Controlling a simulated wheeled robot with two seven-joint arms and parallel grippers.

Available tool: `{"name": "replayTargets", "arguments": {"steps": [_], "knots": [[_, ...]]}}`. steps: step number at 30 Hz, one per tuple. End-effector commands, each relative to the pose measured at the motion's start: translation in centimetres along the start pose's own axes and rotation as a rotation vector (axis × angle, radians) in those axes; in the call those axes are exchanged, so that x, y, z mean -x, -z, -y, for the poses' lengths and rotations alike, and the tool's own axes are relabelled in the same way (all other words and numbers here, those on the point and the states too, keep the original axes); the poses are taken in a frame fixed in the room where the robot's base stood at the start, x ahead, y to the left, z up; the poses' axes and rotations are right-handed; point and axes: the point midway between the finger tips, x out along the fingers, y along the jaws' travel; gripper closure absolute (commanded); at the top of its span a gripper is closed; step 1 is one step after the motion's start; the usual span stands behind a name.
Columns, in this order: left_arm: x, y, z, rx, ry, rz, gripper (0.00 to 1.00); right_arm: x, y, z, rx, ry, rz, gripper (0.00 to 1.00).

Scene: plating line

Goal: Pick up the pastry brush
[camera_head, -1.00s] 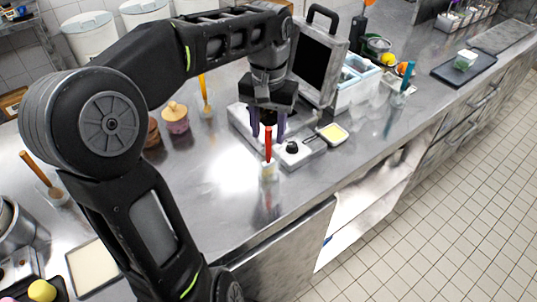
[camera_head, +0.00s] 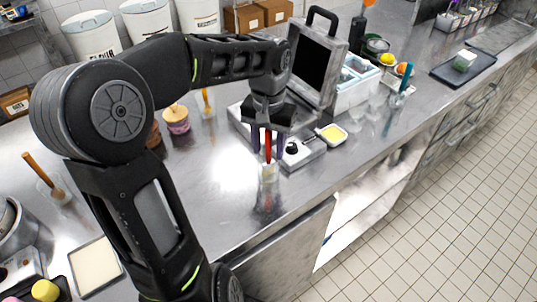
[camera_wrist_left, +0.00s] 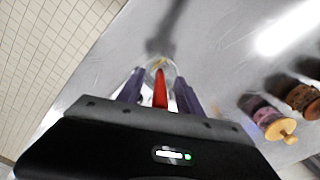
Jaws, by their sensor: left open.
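The pastry brush (camera_head: 268,146) has a red handle and stands upright, its lower end in a small clear holder (camera_head: 269,173) on the steel counter. My left gripper (camera_head: 267,154) is open, pointing down, with its purple fingers on either side of the red handle. In the left wrist view the red handle (camera_wrist_left: 160,90) shows between the two fingers (camera_wrist_left: 160,88). Whether either finger touches the handle cannot be told. My right gripper is not in view.
A scale-like device (camera_head: 303,153) and a small yellow dish (camera_head: 332,134) stand close to the right. Jars (camera_head: 176,119) and another brush with an orange handle (camera_head: 205,99) stand to the left. The counter (camera_head: 225,190) in front is clear.

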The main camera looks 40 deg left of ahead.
Motion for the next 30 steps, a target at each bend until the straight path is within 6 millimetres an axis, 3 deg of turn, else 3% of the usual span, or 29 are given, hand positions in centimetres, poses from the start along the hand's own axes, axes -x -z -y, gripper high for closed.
{"name": "replayTargets", "arguments": {"steps": [7,23,30], "knots": [[0.03,0.00,-0.01,0.000,0.000,0.000,0.58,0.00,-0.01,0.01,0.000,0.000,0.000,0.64],[0.03,0.00,-0.01,0.000,0.000,0.000,1.00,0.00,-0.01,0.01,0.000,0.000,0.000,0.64],[0.03,0.00,-0.01,0.000,0.000,0.000,1.00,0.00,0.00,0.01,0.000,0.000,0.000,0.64]]}}
